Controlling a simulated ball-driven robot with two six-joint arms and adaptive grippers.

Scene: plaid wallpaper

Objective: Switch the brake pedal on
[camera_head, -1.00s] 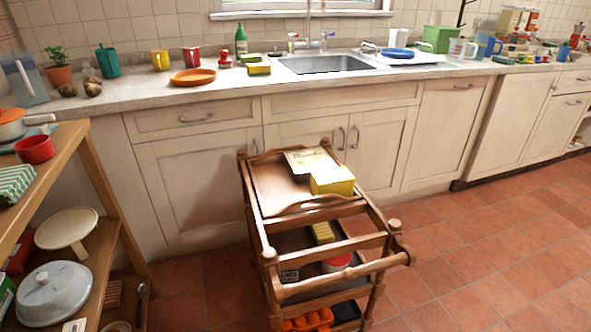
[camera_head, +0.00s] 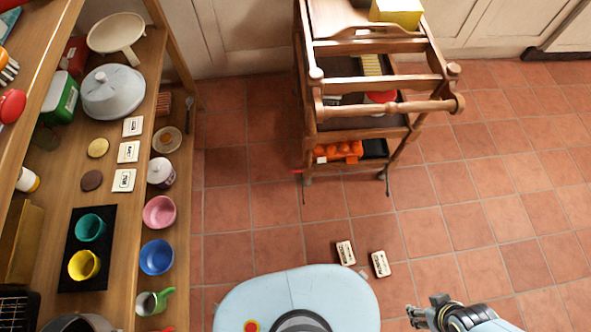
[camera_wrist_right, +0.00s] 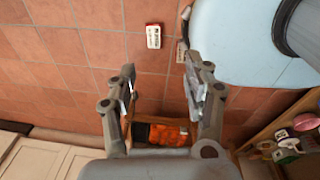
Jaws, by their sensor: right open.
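A wooden serving trolley (camera_head: 378,80) stands on the tiled floor in front of the cabinets. I cannot make out a brake pedal for certain; a tiny red part (camera_head: 297,171) shows low by the trolley's near left leg, too small to identify. My right gripper (camera_head: 425,312) is at the bottom right of the head view, open and empty, well apart from the trolley. In the right wrist view the two fingers (camera_wrist_right: 160,85) are spread wide, with floor and the orange items (camera_wrist_right: 160,133) seen beyond them. My left gripper is not in view.
Two small labelled blocks (camera_head: 345,252) (camera_head: 380,263) lie on the floor between me and the trolley. A wooden shelf unit (camera_head: 150,120) with bowls and cards fills the left. Orange items (camera_head: 340,151) sit on the trolley's bottom level. The floor to the right is clear.

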